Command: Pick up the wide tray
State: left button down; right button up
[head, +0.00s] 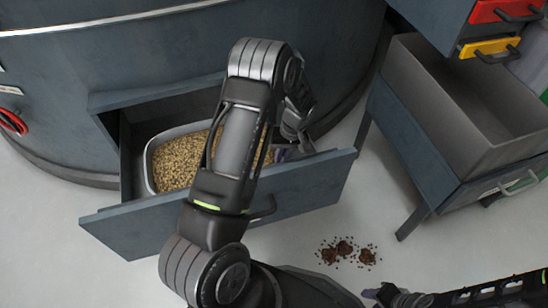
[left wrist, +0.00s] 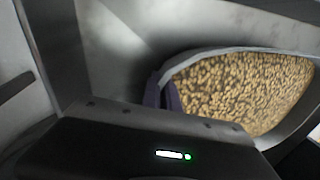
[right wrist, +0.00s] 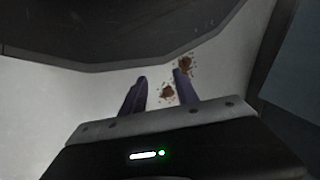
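The wide tray (head: 149,165) is a grey tray full of tan grain, inside an open drawer (head: 300,188) of the large round machine. My left arm crosses in front of it and hides its right part. My left gripper (head: 283,152) is at the tray's right end, inside the drawer. In the left wrist view, the left fingers (left wrist: 163,92) are close together at the tray's rim (left wrist: 200,58), with the rim between them. My right gripper (head: 384,294) is low at the bottom of the head view. Its fingers (right wrist: 160,92) are apart and empty over the floor.
Brown spilled clumps (head: 345,251) lie on the floor before the drawer.

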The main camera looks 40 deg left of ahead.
aim_at(273, 157)
pick_arm(q)
jog(key=w+a, duration=0.2)
jog(key=a, duration=0.1)
jog(key=shift+w+a, duration=0.15)
jog(key=s+a+p+v, duration=0.2)
jog(key=p+v, duration=0.2)
jog(key=v, duration=0.9)
jog(key=shift+r, duration=0.6)
jog(key=shift+s, duration=0.1)
dwell(0.5)
